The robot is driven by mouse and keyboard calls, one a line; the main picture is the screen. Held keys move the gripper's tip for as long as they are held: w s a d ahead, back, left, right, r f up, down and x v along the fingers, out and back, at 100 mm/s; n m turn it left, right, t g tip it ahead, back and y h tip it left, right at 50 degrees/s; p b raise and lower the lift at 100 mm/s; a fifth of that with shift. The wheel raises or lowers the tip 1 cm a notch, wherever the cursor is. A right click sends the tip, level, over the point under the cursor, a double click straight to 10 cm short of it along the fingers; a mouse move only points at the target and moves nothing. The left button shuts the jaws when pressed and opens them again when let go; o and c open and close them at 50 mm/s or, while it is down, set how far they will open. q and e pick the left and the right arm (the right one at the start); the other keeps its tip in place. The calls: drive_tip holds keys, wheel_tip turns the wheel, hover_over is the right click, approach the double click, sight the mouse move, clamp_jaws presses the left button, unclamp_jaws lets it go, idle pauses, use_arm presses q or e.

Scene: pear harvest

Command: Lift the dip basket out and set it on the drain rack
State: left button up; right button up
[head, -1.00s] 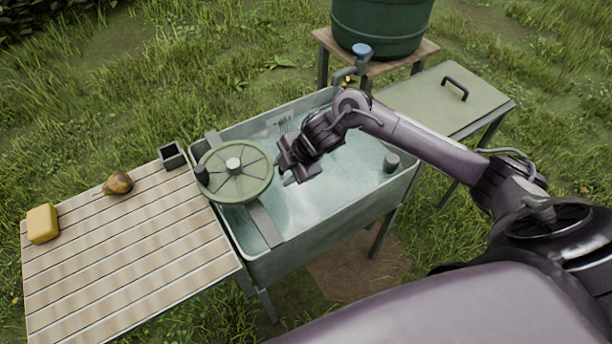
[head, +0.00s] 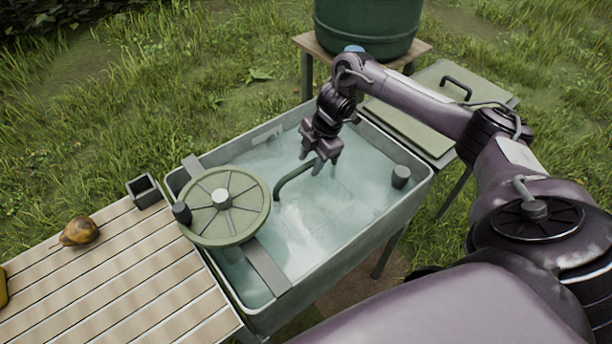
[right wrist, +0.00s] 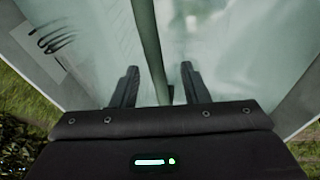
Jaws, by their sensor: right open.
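The dip basket shows as a green arched handle (head: 291,177) rising from the cloudy water of the grey wash tub (head: 337,259); its body is hidden. My right gripper (head: 321,165) is open, pointing down over the tub at the handle's right end. In the right wrist view the green handle (right wrist: 149,45) runs between the two spread fingers (right wrist: 158,72); I see no clear contact. A slatted wooden surface (head: 110,275), which looks like the drain rack, adjoins the tub's left side. My left gripper is not in view.
A round spoked green disc (head: 232,220) sits on a bar across the tub's left part. A brown pear (head: 79,231) and a small dark box (head: 144,191) are on the slats. A green barrel (head: 368,25) stands behind; a grey-green side table (head: 408,125) is at right.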

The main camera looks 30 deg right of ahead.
sight(307, 164)
drive_tip(key=x, duration=0.2)
drive_tip(key=shift+w+a+f, duration=0.2)
drive_tip(key=shift+f, duration=0.4)
clamp_jaws()
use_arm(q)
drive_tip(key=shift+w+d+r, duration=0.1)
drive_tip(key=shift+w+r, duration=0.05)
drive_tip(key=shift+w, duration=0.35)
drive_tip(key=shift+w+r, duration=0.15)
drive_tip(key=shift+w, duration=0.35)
